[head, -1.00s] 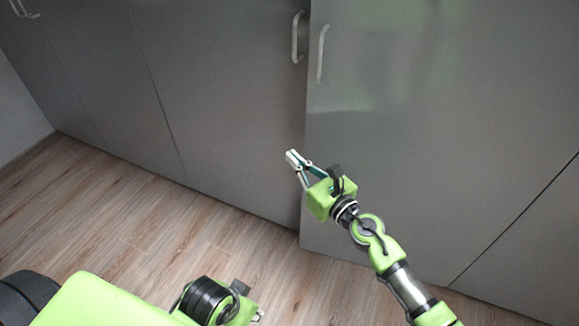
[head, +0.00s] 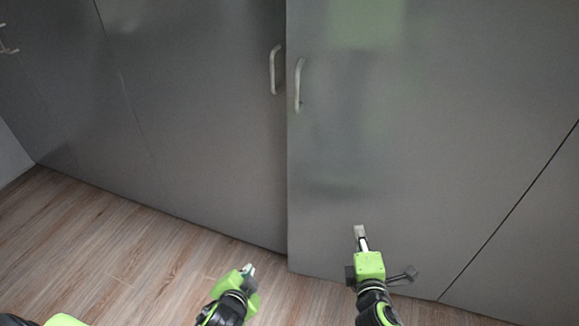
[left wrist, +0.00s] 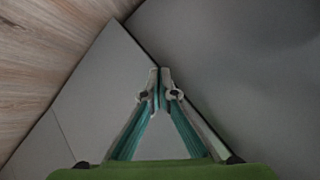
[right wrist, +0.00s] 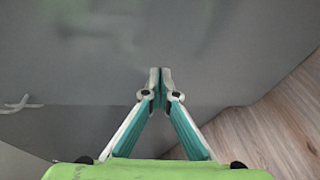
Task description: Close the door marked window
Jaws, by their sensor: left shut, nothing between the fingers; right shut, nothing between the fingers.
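A grey cabinet door (head: 430,130) with a vertical pale handle (head: 298,85) fills the right of the head view. Its left edge stands slightly proud of the neighbouring grey door (head: 200,110), which has its own handle (head: 274,70). No window marking is readable on either. My right gripper (head: 359,232) is shut and empty, in front of the right door's lower part; contact cannot be told. It also shows shut in the right wrist view (right wrist: 160,72). My left gripper (head: 249,269) is shut and empty, low, left of the right door's edge. It also shows in the left wrist view (left wrist: 160,74).
Wood floor (head: 100,235) lies clear in front of the doors at the left. More grey panels (head: 50,100) continue left, with another handle (head: 8,45). A dark diagonal seam bounds the right door at the lower right.

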